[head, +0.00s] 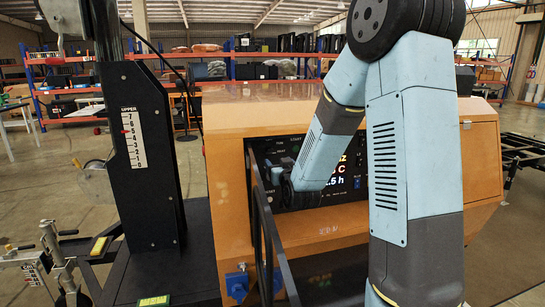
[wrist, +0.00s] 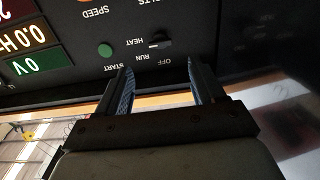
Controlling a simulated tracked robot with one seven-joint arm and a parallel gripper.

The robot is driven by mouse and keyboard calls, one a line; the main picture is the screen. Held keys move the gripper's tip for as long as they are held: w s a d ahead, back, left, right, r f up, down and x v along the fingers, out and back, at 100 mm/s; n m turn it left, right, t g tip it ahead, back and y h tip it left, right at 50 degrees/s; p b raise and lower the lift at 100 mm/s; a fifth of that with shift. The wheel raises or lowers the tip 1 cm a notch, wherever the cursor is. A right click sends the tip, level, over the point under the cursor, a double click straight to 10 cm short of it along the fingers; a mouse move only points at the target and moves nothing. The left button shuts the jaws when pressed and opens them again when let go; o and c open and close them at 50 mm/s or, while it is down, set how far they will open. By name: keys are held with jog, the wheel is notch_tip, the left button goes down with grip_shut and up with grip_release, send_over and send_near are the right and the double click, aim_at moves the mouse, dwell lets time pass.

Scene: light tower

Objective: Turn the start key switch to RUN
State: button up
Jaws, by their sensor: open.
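The start key switch (wrist: 160,41) is a small dark knob on the black control panel (wrist: 225,30), which appears upside down in the wrist view. The labels OFF, RUN and HEAT are printed around it. I cannot tell clearly which label it points to. My gripper (wrist: 160,66) is open and empty, with its two fingers either side of the switch's line and their tips just short of it. No contact shows. In the head view my arm covers the switch and part of the panel (head: 350,185).
A green button (wrist: 105,50) by the START label sits beside the switch, near lit displays (wrist: 22,35). In the head view an open black-framed door (head: 262,235) stands close beside my wrist. A black mast (head: 140,170) with a number scale stands at the left.

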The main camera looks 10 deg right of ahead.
aim_at(271, 153)
jog(key=w, duration=0.8)
jog(key=shift+w+a, duration=0.1)
jog(key=shift+w, duration=0.25)
jog(key=shift+c, duration=0.5)
jog(key=c, duration=1)
jog(key=shift+o, duration=0.2)
